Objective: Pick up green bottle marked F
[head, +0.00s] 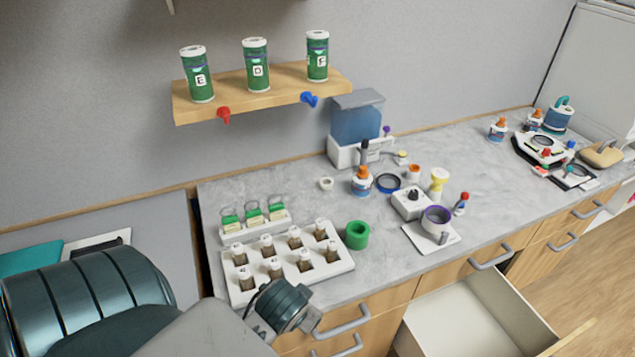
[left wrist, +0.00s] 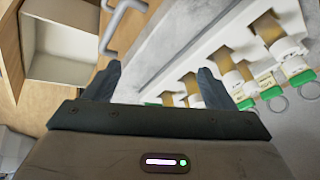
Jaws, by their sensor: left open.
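The green bottle marked F (head: 318,65) stands upright at the right end of a wooden wall shelf (head: 230,101). It has a white lid and a small white label. Green bottles marked D (head: 256,67) and E (head: 198,82) stand to its left on the same shelf. My left arm enters at the bottom left, and its wrist end is low, by the front of the vial rack, well below the shelf. In the left wrist view my left gripper (left wrist: 160,82) is open, with nothing between its fingers. The bottles are not in that view. My right gripper is not in view.
A white rack (head: 345,262) of several brown vials stands on the grey counter (head: 310,208). Red (head: 223,114) and blue (head: 309,99) hooks hang under the shelf. A blue-tank dispenser (head: 357,120) stands below its right end. An open drawer (head: 480,310) juts out at front.

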